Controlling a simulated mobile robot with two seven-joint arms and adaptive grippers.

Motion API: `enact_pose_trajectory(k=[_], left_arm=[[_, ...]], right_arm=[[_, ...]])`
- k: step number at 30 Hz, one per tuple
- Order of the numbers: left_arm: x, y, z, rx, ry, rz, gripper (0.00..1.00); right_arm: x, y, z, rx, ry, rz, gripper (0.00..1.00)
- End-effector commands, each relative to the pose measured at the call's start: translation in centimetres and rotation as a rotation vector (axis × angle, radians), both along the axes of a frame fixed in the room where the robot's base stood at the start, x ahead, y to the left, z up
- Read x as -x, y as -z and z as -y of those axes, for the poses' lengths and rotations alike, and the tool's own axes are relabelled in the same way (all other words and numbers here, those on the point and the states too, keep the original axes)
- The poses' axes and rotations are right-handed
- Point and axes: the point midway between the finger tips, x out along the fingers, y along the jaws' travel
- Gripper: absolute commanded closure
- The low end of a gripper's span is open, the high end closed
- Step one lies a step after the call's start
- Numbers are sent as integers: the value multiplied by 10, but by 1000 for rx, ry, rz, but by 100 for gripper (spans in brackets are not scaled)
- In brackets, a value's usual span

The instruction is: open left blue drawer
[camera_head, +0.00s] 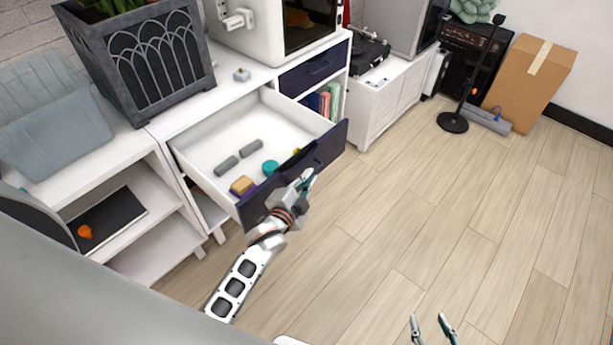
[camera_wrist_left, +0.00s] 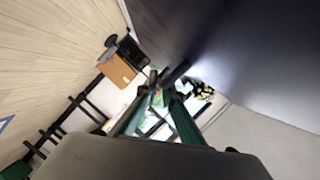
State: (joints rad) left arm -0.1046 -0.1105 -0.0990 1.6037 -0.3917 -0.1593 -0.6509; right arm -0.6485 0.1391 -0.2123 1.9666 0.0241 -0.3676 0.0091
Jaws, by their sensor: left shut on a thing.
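The left blue drawer (camera_head: 333,141) is pulled well out of the white cabinet, its dark blue front facing the floor area. My left gripper (camera_head: 308,176) is at the drawer front, shut on its dark handle; the arm hides part of the front. In the left wrist view the green fingers of my left gripper (camera_wrist_left: 154,98) meet at the dark handle (camera_wrist_left: 174,75), beside the large dark drawer front (camera_wrist_left: 235,50). My right gripper (camera_head: 434,328) is at the bottom edge of the head view, its two fingers apart and nothing between them.
In the drawer lie grey cylinders (camera_head: 239,156), a teal round thing (camera_head: 270,167) and a tan block (camera_head: 242,185). A second blue drawer (camera_head: 314,69) is closed, above a shelf of books (camera_head: 327,99). A planter (camera_head: 143,60) stands on top. The wood floor (camera_head: 470,210) is clear.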

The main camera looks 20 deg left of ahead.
Motion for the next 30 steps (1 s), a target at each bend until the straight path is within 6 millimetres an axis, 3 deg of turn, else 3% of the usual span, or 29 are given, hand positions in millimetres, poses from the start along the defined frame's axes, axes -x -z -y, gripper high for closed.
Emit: enact_pose_trajectory(k=[5,6,7,20,30], left_arm=[[0,1,-1,-1,0,-1,100],[0,1,-1,-1,0,-1,83],[0,1,-1,-1,0,-1,76],[5,0,-1,-1,1,-1,76],[62,-12,-4,-2,0,-3,76]], right_arm=[[0,0,0,0,0,1,60],[0,0,0,0,0,0,60],[0,0,0,0,0,0,60],[2,4,2,6,-3,-8,60],[2,3,1,3,-1,-6,60]])
